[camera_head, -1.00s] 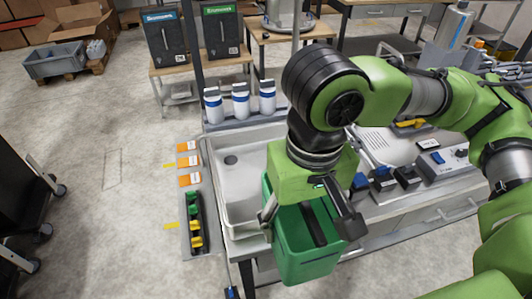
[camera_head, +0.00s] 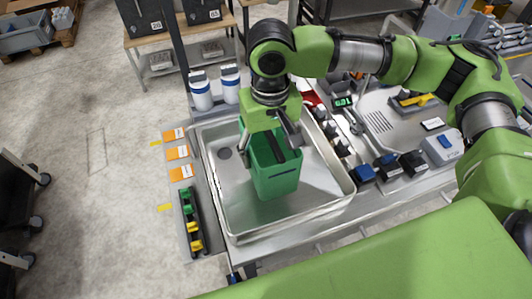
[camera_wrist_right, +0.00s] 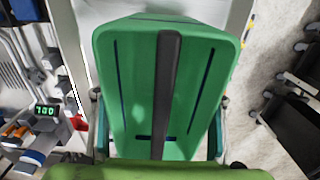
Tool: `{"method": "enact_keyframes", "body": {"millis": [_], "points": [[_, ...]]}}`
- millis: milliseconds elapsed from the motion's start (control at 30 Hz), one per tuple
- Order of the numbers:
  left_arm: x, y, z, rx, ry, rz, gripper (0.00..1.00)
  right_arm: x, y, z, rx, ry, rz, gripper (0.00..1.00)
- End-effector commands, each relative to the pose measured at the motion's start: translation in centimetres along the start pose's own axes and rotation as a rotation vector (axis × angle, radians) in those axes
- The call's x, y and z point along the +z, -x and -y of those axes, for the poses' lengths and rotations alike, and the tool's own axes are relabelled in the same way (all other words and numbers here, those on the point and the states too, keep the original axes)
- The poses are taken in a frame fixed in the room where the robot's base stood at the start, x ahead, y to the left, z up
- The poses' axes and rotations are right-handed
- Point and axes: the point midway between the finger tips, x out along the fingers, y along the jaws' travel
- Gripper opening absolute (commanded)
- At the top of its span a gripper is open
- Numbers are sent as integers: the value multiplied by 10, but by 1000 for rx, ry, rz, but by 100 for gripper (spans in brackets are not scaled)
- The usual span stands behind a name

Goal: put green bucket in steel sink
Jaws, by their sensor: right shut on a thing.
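The green bucket (camera_head: 276,178) is inside the outline of the steel sink (camera_head: 230,195) in the head view, upright or nearly so. I cannot tell whether its base touches the sink floor. My right gripper (camera_head: 268,150) is shut on the bucket near its top, with one finger on each side. In the right wrist view the bucket (camera_wrist_right: 195,80) fills the middle, with a dark bar across it, and the gripper fingers (camera_wrist_right: 158,135) sit at its two sides. The sink drain shows left of the bucket. My left gripper is not in view.
White bottles (camera_head: 201,92) stand behind the sink. Orange labels (camera_head: 176,153) and a tray of green and yellow parts (camera_head: 191,220) lie left of it. Dark blocks (camera_head: 388,165) and a grey device (camera_head: 442,147) stand on the counter to the right.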

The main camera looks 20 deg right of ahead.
Motion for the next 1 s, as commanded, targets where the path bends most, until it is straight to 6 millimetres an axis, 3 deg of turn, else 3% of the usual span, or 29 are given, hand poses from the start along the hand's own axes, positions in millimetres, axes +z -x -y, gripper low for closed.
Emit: {"method": "enact_keyframes", "body": {"millis": [367, 533, 933, 967, 1000], "points": [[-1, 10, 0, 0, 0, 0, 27, -28, -34, -3, 1, 0, -1, 37], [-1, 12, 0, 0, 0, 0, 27, -27, -57, -2, -1, 1, -2, 37], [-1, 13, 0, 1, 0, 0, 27, -27, -63, -2, -2, 0, -2, 37], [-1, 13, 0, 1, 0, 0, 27, -27, -64, -2, -1, 0, -2, 66], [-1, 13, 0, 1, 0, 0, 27, -27, -64, -2, -1, 0, -2, 76]]}}
